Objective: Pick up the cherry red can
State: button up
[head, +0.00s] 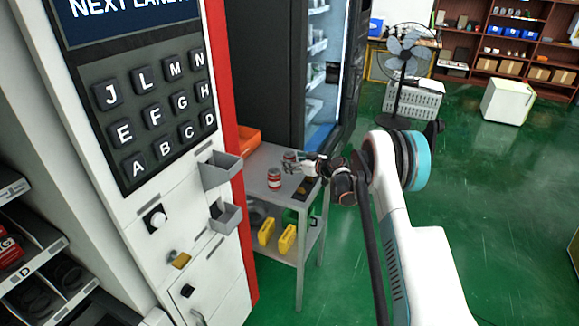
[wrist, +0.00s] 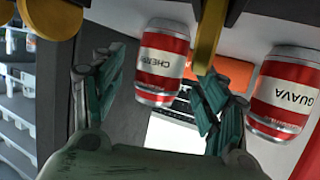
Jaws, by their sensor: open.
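The cherry can (wrist: 162,62), red with a white label reading CHERRY upside down, is between the two teal fingers of my gripper (wrist: 160,85) in the wrist view. The fingers are open, one on each side, with a gap to the can at the left finger. The right finger appears close to it. In the head view my gripper (head: 302,165) is low over the grey table, and a can beside its fingers is partly hidden.
A red guava can (wrist: 283,92) stands just right of the right finger in the wrist view. The head view shows a red can (head: 274,179) on the grey table (head: 254,172). An orange bin (head: 248,138) is behind. The lettered vending machine (head: 150,110) is to the left.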

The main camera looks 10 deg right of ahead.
jog(key=shift+w+a+f, duration=0.25)
jog(key=shift+w+a, duration=0.1)
jog(key=shift+w, duration=0.25)
jog(key=shift+c, duration=0.6)
jog(key=c, duration=1.1)
jog(key=shift+r, duration=0.15)
